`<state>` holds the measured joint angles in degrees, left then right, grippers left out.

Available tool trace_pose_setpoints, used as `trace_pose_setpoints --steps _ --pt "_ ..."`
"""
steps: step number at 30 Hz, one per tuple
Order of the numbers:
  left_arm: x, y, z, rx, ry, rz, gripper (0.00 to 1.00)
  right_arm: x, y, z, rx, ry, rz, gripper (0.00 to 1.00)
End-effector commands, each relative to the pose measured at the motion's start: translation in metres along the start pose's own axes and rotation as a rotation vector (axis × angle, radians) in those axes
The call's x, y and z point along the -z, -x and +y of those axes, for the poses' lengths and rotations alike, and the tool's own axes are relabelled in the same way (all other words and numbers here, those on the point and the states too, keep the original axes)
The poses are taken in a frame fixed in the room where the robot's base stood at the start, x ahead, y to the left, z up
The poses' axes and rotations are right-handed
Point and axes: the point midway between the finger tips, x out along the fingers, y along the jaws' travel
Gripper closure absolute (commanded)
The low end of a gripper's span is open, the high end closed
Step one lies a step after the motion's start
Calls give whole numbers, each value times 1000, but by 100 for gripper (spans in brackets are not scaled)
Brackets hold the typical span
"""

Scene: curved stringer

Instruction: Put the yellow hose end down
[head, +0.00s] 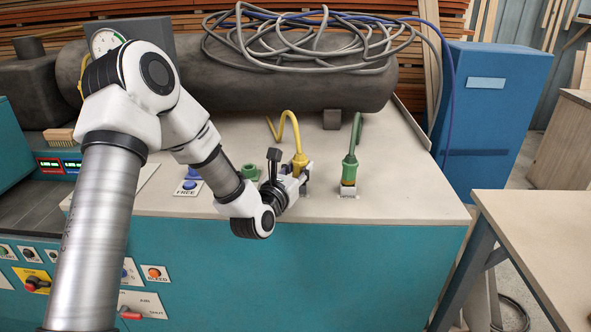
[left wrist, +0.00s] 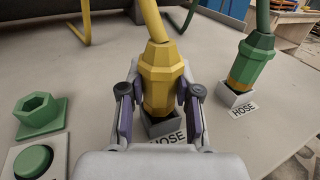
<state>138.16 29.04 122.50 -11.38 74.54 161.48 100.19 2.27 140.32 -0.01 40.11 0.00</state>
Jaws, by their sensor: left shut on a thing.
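The yellow hose end (head: 299,160) stands upright on the bench top (head: 400,195), with its yellow hose (head: 284,125) looping up behind it. My left gripper (head: 294,174) is shut on the yellow hose end. In the left wrist view, the two fingers of the left gripper (left wrist: 158,112) press on both sides of the yellow hose end (left wrist: 160,75). Its lower tip is at or in a small grey holder (left wrist: 160,125) labelled HOSE; the fingers partly hide the holder, so I cannot tell how deep it sits. My right gripper is not in view.
A green hose end (head: 349,170) stands in its own HOSE holder to the right. A green hex fitting (left wrist: 40,112) and a green button (left wrist: 33,161) lie to the left. A dark tank (head: 300,80) with coiled hoses is behind. The bench's right front is clear.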

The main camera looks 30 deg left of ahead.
Motion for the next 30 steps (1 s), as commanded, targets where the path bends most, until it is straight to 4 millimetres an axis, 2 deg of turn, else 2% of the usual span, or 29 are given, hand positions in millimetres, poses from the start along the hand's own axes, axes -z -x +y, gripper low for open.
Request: trace_pose_setpoints --steps 8,9,11,19,23,26,30 --pt "5 0 1 -1 1 6 100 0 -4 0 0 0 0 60" --pt "5 0 0 -1 1 6 65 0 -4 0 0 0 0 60" --pt "4 0 0 -1 1 6 44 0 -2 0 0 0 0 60" --pt "3 0 1 -1 1 6 43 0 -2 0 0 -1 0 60" --pt "-4 1 1 -1 1 6 43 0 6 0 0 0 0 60" --pt "2 18 1 -1 5 8 43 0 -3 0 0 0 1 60" --pt "2 53 1 -1 9 6 43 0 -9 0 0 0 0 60"
